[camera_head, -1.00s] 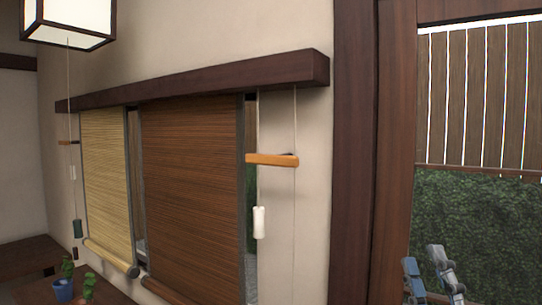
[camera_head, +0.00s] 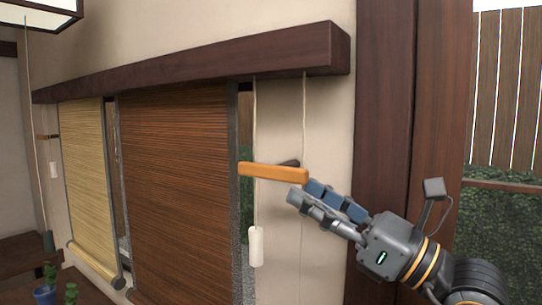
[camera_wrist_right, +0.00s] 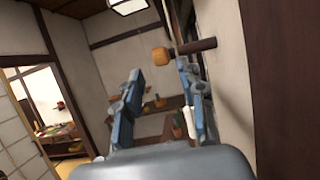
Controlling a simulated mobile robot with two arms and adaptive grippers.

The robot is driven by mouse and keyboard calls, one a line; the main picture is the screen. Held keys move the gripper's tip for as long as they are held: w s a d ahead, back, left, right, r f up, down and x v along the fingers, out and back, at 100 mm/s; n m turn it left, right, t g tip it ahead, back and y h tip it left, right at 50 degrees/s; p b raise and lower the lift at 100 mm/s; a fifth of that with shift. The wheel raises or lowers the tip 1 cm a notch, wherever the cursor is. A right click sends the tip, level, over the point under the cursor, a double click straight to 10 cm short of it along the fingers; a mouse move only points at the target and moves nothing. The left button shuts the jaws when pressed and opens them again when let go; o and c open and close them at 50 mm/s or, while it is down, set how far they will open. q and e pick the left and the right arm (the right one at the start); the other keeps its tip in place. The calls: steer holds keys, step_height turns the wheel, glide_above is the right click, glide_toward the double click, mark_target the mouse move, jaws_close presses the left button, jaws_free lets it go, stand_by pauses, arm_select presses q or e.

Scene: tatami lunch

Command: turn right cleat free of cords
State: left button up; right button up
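The right cleat (camera_head: 272,172) is an orange wooden bar on a dark stem, set roughly level beside the brown blind. In the right wrist view its orange end (camera_wrist_right: 161,57) shows nearly end-on. One thin cord (camera_head: 254,130) passes at the cleat and ends in a white pull (camera_head: 256,247); another cord (camera_head: 304,120) hangs by the cleat's right end. No wraps are visible on the bar. My right gripper (camera_head: 301,189) has its fingertips just right of and slightly below the cleat's right end. Its fingers (camera_wrist_right: 159,70) are apart and empty. My left gripper is out of view.
The brown blind (camera_head: 175,190) and a yellow blind (camera_head: 85,185) hang left of the cleat under a dark beam (camera_head: 200,70). A dark wooden post (camera_head: 385,130) stands right. A left cleat (camera_head: 47,136) and potted plants (camera_head: 46,290) are further left.

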mark_target(260, 164)
steer(key=x, duration=0.2)
steer(key=p+x, duration=0.1)
steer(key=x, duration=0.1)
steer(key=shift+w+r+p, duration=0.15)
steer(key=shift+w+p, duration=0.15)
steer(key=shift+w, duration=0.15)
steer(key=p+x, duration=0.1)
steer(key=x, duration=0.2)
steer(key=shift+a, duration=0.3)
steer(key=shift+w+a+p, duration=0.1)
steer(key=shift+w+p, duration=0.05)
steer(key=shift+p, duration=0.15)
steer(key=shift+c, duration=0.2)
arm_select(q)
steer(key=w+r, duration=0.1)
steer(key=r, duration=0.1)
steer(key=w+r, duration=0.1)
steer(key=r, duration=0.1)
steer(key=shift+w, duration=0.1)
arm_select(e)
jaws_close()
